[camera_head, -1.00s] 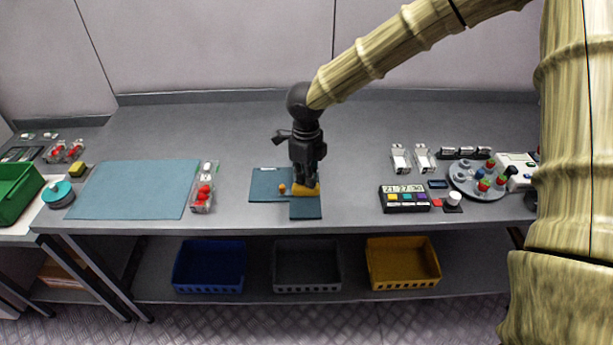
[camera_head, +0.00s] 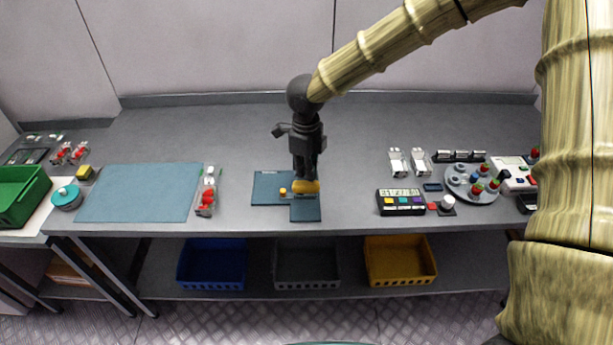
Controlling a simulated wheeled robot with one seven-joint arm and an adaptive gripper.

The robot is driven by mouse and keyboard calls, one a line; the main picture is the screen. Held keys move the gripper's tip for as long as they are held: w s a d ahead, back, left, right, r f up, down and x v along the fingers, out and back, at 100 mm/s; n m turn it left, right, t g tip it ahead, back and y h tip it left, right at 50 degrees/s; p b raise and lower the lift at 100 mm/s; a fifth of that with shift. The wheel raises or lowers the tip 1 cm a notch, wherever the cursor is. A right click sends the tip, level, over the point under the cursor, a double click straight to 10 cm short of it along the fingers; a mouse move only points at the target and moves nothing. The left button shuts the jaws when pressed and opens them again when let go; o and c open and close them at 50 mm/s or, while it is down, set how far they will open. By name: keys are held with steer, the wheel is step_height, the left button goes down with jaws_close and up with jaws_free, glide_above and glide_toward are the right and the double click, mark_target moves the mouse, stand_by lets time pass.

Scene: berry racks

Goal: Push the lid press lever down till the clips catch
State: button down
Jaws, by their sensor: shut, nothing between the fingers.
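The lid press stands on dark teal plates (camera_head: 271,188) near the front middle of the table. A yellow-orange part (camera_head: 306,187), which looks like its lever or pad, sits over the plates, with a small orange knob (camera_head: 283,191) to its left. A small pale shape, perhaps a clamshell, shows just under the yellow part. My gripper (camera_head: 304,176) is shut, pointing down, with its fingertips at the top of the yellow part. I cannot tell whether they touch. The gripper hides part of the press, and the clips are too small to make out.
A blue mat (camera_head: 138,193) and a clamshell with red berries (camera_head: 206,199) lie to the left. A dark box with coloured buttons (camera_head: 401,202), white holders (camera_head: 397,162) and a round grey tray (camera_head: 472,184) stand to the right. The table behind the press is clear.

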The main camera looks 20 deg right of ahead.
steer(key=shift+r+p, duration=1.9)
steer(key=shift+r, duration=0.15)
steer(key=shift+f, duration=0.1)
